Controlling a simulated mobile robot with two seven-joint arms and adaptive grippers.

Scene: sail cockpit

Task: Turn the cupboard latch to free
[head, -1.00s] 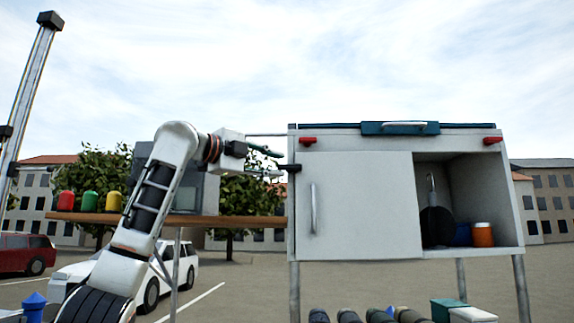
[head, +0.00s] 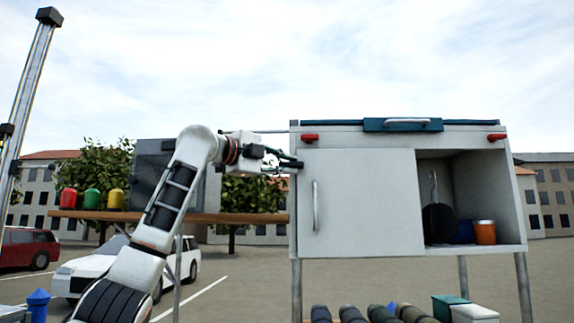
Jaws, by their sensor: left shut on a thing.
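The cupboard (head: 358,205) is a white box on legs, with its sliding door over the left part and the right part open. A small dark latch (head: 297,166) sits at the cupboard's upper left edge, beside the door. My left gripper (head: 287,162) reaches it from the left and is shut on it; the fingers hide most of the latch, so its exact angle is hard to tell. My right gripper is not in view.
A black pan (head: 438,222) and an orange jar (head: 484,232) stand in the open part. A wooden shelf (head: 255,218) with coloured canisters (head: 92,199) lies left of the cupboard.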

